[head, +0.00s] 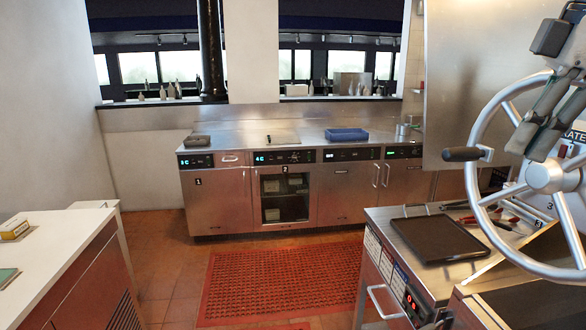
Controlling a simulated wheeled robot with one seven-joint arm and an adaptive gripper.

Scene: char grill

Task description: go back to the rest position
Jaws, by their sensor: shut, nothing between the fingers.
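My gripper (530,145) is at the right edge of the head view. Its two long grey fingers with dark ends lie close together, shut and empty, pointing down and to the left. They appear in front of the large metal handwheel (486,97) of the grill and cover part of its rim and hub. I cannot tell whether the fingers touch the wheel. Most of my arm is out of view.
A dark tray (438,238) lies on the steel counter below the wheel, with loose tools (500,217) beside it. A white-topped counter (62,250) stands at left. Steel cabinets (345,188) line the back. The floor with its red mat (280,285) is clear.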

